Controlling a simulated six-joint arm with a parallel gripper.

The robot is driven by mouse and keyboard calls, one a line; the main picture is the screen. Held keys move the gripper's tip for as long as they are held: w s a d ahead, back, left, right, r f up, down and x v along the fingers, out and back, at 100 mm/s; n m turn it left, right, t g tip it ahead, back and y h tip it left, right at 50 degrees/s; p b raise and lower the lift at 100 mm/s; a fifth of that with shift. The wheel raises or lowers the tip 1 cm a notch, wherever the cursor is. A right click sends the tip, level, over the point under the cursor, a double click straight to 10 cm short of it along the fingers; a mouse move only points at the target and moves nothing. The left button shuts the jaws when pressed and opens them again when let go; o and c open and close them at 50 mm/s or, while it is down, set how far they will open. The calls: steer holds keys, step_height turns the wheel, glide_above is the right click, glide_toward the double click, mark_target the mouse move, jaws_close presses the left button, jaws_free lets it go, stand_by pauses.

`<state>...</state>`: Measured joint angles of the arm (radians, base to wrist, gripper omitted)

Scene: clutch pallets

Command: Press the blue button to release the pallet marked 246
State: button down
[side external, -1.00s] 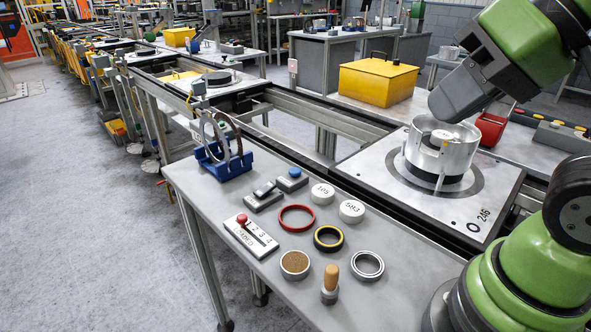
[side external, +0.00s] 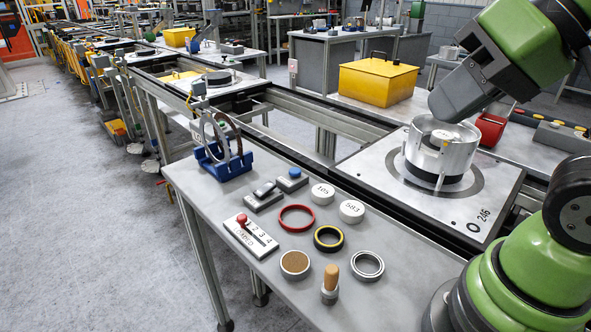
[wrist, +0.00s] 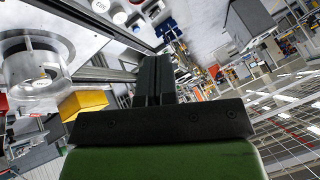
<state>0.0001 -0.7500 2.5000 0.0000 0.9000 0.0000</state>
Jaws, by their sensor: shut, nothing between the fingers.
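The blue button (side external: 295,173) is a small blue cap on a dark box, on the grey bench behind the white discs in the side external view. The pallet marked 246 (side external: 486,213) is a light metal plate on the conveyor at the right, with its number at the front corner. A silver cylindrical housing (side external: 458,158) stands on it. My gripper (wrist: 154,62) shows in the wrist view with its dark fingers shut and empty. In the side external view my arm reaches in at the upper right, by the housing. I cannot make out the fingertips there.
On the bench (side external: 217,214) stand a blue holder with rings (side external: 223,165), a rocker switch box (side external: 264,195), a numbered selector with a red knob (side external: 250,234), loose rings, and a wooden-handled stamp (side external: 331,280). A yellow box (side external: 377,82) stands behind the conveyor.

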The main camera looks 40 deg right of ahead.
stand_by(0.5)
steer(key=m+t, duration=0.2)
steer(key=m, duration=1.9)
glide_above(295, 172)
step_height(295, 172, down, 17)
steer(key=shift+w+r, duration=0.1)
steer(key=shift+f, duration=4.4)
steer(key=shift+f, duration=0.1)
